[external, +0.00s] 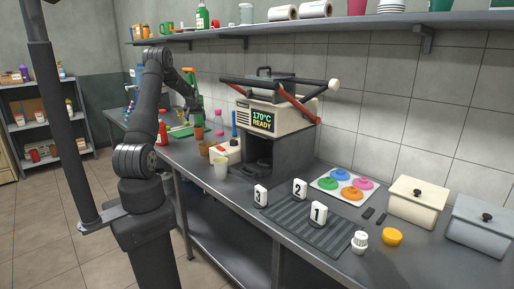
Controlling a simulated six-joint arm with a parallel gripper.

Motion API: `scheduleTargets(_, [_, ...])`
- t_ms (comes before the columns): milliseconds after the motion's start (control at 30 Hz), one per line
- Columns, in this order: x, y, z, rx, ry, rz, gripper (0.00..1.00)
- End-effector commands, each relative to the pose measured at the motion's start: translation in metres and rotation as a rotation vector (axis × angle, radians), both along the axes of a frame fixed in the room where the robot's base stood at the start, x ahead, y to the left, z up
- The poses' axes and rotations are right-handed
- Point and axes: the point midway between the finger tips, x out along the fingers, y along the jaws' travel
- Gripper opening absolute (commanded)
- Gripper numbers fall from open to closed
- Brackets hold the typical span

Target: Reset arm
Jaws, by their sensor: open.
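My gripper (193,104) is over the left part of the counter, at the end of my raised and folded dark arm. Its jaws are small and dark here; they look open, and I see nothing held between them. A green upright object (198,84) stands right beside or behind the gripper, partly hidden by it. I cannot tell whether they touch.
The counter (225,198) holds a press machine (262,120) reading "170°C READY", a pale cup (221,168), a ribbed mat (305,222) with numbered markers, a tray of coloured lids (323,184) and two lidded boxes (418,202). A shelf (350,23) runs above.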

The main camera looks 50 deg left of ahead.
Motion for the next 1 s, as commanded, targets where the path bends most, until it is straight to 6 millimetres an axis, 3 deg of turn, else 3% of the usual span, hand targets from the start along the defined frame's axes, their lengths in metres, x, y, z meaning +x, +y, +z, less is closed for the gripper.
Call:
scheduleTargets(500, [0.029,0.033,-0.069,0.000,0.000,0.000,0.88])
scheduleTargets(700, [0.033,0.038,-0.081,0.001,-0.001,0.000,0.88])
scheduleTargets(1000, [0.032,0.037,-0.077,0.001,-0.001,0.000,0.88])
